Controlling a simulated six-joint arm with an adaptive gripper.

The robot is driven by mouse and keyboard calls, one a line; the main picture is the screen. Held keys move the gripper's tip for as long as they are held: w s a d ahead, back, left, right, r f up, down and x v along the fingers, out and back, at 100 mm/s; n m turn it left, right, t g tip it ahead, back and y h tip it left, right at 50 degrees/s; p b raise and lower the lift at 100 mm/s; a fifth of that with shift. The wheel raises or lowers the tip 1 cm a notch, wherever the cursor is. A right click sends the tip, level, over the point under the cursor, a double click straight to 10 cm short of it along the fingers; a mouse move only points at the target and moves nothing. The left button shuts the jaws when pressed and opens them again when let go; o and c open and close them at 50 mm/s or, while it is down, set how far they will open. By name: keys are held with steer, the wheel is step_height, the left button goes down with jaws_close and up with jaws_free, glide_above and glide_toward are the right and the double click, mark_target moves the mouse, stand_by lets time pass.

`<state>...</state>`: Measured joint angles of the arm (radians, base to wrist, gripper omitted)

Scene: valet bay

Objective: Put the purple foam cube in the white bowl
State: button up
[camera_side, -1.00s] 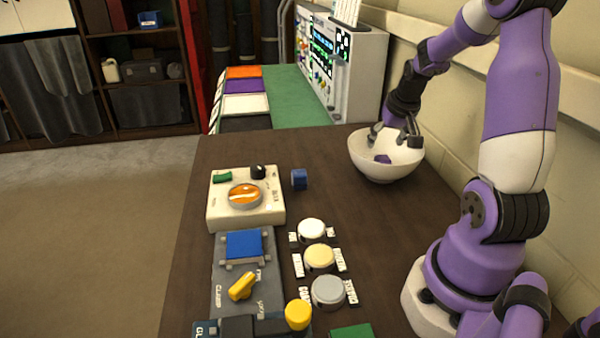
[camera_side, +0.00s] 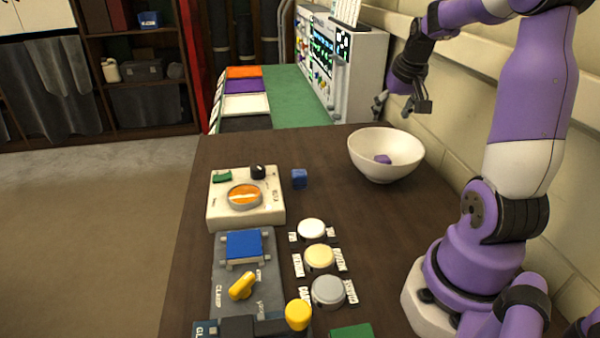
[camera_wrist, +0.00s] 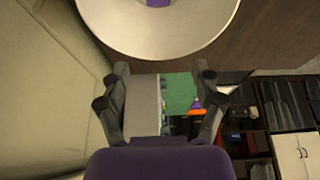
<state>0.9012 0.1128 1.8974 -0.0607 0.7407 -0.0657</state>
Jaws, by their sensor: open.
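The purple foam cube (camera_side: 382,159) lies inside the white bowl (camera_side: 375,170), which stands upright on the dark table near the wall. In the wrist view, part of the purple cube (camera_wrist: 158,3) shows at the top edge, inside the bowl (camera_wrist: 205,40). My gripper (camera_side: 400,108) is open and empty, above and behind the bowl and apart from it. Its spread fingers also show in the wrist view (camera_wrist: 160,88), with nothing between them.
A blue cube (camera_side: 299,179) sits on the table beside a cream dial box (camera_side: 225,212). Round buttons (camera_side: 319,258) and a grey clamp panel (camera_side: 228,287) fill the near part. A white instrument panel (camera_side: 365,75) stands behind on a green surface (camera_side: 292,100). The wall is close on the right.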

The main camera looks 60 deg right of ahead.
steer(key=w+a+r+n+t+y, duration=0.1)
steer(key=a+r+n, duration=0.1)
steer(key=a, duration=0.5)
steer(key=w+a+r+n, duration=0.1)
steer(key=a+r+n, duration=0.1)
steer(key=a, duration=0.6)
steer(key=s+a+f+n+t+y, duration=0.1)
steer(key=s+a+n, duration=0.4)
steer(key=a, duration=0.7)
steer(key=shift+a+y, duration=0.25)
steer(key=shift+y, duration=0.35)
